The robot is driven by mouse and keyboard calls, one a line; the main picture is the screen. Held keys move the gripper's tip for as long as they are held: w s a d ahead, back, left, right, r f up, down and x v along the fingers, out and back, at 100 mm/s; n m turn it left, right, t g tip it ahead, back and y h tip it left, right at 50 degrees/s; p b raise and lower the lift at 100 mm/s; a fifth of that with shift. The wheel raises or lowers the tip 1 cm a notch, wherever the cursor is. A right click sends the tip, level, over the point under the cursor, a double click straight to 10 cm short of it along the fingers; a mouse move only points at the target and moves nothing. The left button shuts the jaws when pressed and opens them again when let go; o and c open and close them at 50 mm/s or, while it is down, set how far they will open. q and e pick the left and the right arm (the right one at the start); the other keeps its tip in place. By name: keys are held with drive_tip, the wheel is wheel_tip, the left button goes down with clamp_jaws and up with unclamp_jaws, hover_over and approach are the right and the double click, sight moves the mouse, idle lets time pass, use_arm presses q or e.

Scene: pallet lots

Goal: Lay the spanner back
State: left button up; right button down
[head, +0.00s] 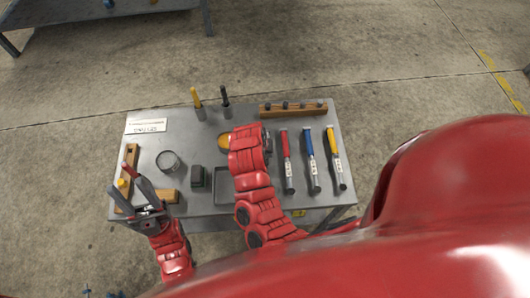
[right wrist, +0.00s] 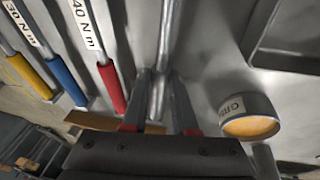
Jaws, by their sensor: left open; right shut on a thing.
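My right gripper (right wrist: 158,105) is shut on the spanner (right wrist: 165,45), a plain silver shaft that runs away between the fingers in the right wrist view. In the head view my right arm covers the spanner and the gripper's fingertips. Wrenches with red (head: 285,145), blue (head: 308,143) and yellow (head: 332,141) handles lie side by side on the grey table (head: 205,215), right of my right arm. My left gripper (head: 126,180) is open and empty over the table's left edge.
A yellow-topped tin (right wrist: 250,118) sits close to my right gripper. A shallow grey tray (head: 224,190), a dark block (head: 197,176) and a round container (head: 168,162) stand left of my arm. A wooden pegged rack (head: 293,109) lies at the back edge.

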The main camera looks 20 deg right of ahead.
drive_tip(key=c, duration=0.6)
unclamp_jaws()
